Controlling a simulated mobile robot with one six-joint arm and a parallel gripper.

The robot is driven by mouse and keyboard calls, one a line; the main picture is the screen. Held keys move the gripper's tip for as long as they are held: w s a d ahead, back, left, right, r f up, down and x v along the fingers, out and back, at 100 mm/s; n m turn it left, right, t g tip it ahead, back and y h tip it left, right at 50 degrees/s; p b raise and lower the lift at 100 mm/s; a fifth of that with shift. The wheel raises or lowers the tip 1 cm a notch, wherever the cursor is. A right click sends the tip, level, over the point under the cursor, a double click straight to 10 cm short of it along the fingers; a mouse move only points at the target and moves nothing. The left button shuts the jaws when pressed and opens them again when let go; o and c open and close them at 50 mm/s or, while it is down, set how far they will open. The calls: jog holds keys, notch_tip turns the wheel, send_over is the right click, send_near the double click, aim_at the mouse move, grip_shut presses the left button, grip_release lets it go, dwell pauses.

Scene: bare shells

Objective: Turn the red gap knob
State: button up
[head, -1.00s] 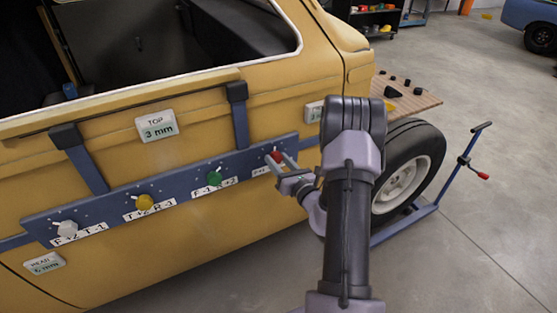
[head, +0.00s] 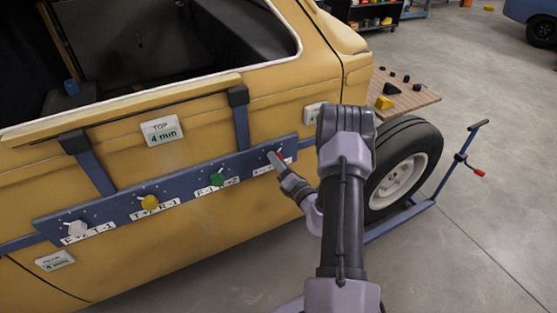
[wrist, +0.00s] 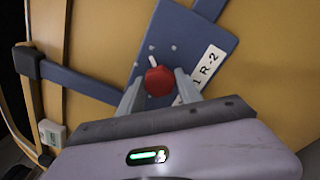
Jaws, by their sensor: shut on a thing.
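The red knob (head: 281,155) sits at the right end of a blue panel (head: 130,208) on the yellow car door. In the wrist view the red knob (wrist: 159,82) lies between the two grey fingers, its white pointer toward the upper left. My gripper (wrist: 158,77) is shut on it. In the head view my gripper (head: 277,160) reaches the knob from the lower right and partly hides it. A label (wrist: 208,70) beside the knob reads "1 R -2", partly covered by a finger. The TOP readout (head: 162,130) shows 4 mm.
Green (head: 216,179), yellow (head: 150,202) and white (head: 77,228) knobs line the panel to the left. The lower left readout (head: 55,260) seems to show 4 mm. A wheel (head: 400,168) and a crank stand (head: 465,160) are on the right. My arm partly hides another readout (head: 313,114).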

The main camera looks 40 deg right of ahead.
dwell(0.3)
jog(key=o, duration=1.4)
jog(key=shift+c, duration=0.2)
jog(key=shift+s, duration=0.1)
jog(key=s+a, duration=0.1)
jog(key=s, duration=0.7)
jog(key=s+a+p, duration=0.1)
jog(key=s+a, duration=0.1)
jog(key=s, duration=0.7)
jog(key=shift+a+f, duration=0.25)
jog(key=shift+f, duration=0.1)
